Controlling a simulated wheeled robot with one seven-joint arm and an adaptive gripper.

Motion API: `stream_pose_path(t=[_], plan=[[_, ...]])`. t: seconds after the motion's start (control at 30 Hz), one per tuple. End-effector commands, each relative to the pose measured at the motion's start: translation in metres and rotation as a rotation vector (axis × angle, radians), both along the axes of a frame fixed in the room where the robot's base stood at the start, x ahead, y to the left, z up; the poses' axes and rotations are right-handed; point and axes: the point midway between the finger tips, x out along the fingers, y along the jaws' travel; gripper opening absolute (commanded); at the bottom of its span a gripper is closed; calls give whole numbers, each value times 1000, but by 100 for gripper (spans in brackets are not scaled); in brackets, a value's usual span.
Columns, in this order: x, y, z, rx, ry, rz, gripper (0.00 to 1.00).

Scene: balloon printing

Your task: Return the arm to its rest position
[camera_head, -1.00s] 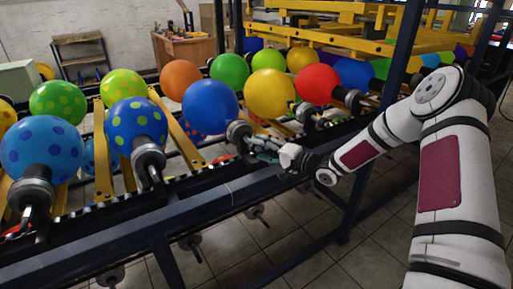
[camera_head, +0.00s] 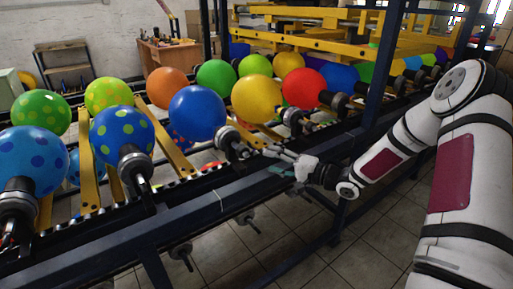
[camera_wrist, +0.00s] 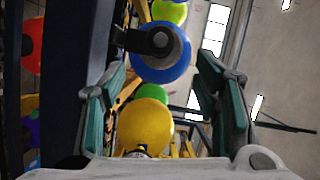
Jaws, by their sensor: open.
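My arm (camera_head: 396,152) reaches in from the right in the head view. My gripper (camera_head: 272,160) is at its end, beside the dark rail and near the holder (camera_head: 230,140) of the plain blue balloon (camera_head: 197,113). In the wrist view my gripper (camera_wrist: 165,90) has its two teal-padded fingers wide apart, with nothing held between them. Beyond the fingers a blue balloon (camera_wrist: 165,68) on a dark holder and a yellow balloon (camera_wrist: 145,126) show.
A dark conveyor rail (camera_head: 160,215) runs diagonally below the balloons. Several balloons on holders line it, including a red one (camera_head: 303,88). A dark upright post (camera_head: 372,90) stands behind my arm. Tiled floor (camera_head: 300,255) in front of the rail is clear.

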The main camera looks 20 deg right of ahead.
Motion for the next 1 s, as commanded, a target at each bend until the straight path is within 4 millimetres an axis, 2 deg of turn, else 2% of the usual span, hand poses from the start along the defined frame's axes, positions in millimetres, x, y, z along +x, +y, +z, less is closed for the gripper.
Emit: stream_pose_path(t=[0.17,0.27,0.43,0.57,0.77,0.87,1.0], plan=[[2,2,2,-40,4,-4,56],[5,3,8,-151,16,-22,56],[7,-1,27,-469,55,-77,56],[-1,-9,49,-713,90,-119,56],[-32,-22,96,-1035,158,-171,56],[-56,-26,123,-1166,200,-190,56],[-99,-28,158,-1310,270,-203,56]])
